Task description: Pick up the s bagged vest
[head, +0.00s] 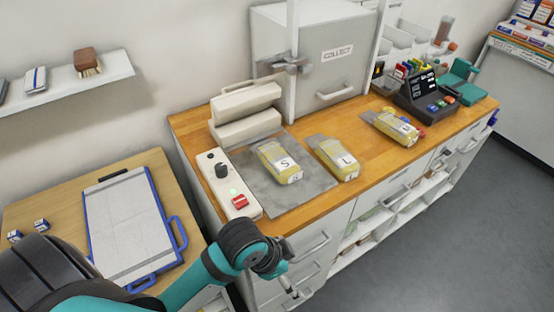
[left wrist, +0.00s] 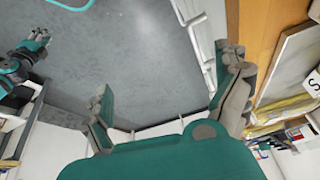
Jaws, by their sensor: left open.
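The S bagged vest (head: 279,163), a yellow bag with a white S label, lies on a grey plate (head: 235,165) on the wooden counter. The L bagged vest (head: 337,159) lies just right of it. A third bagged vest (head: 392,128) lies farther right; its label is hard to read. My left gripper (head: 292,291) is in front of the counter, low and apart from the vests. In the left wrist view my left gripper (left wrist: 170,100) is open and empty, its fingers wide apart. A teal hand, likely my right gripper (left wrist: 36,43), is small at the upper left there.
A control box (head: 229,183) with a knob and red switch borders the plate. Behind stand a beige heat-sealer-like block (head: 246,113) and a grey COLLECT cabinet (head: 316,65). A dark device (head: 427,98) stands right. A clipboard (head: 130,220) lies on the left table. Floor before the drawers is clear.

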